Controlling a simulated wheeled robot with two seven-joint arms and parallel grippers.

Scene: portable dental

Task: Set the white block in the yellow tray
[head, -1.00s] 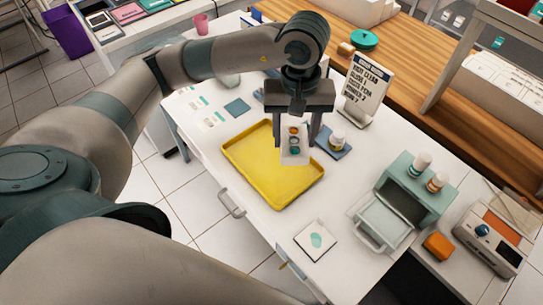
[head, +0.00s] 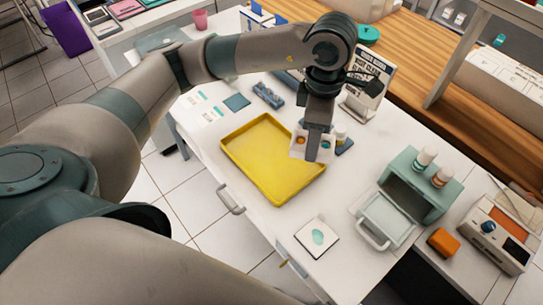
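The white block (head: 298,146), with orange and teal round spots on its face, is in the head view at the right edge of the yellow tray (head: 250,158). The yellow tray lies empty on the white table, with a raised rim. My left gripper (head: 314,150) points down and is seen edge-on, shut on the white block; its near finger covers the block's middle. The block overlaps the tray's right rim in the picture, and its height above it is hard to judge. My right gripper is not in view.
A white pad with a teal oval (head: 318,237) lies at the table's front. A green box with bottles (head: 420,185) stands right, beside an orange block (head: 443,242). A sign (head: 372,85) and a small jar (head: 341,132) stand behind the gripper. A blue-grey holder (head: 268,95) lies behind the tray.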

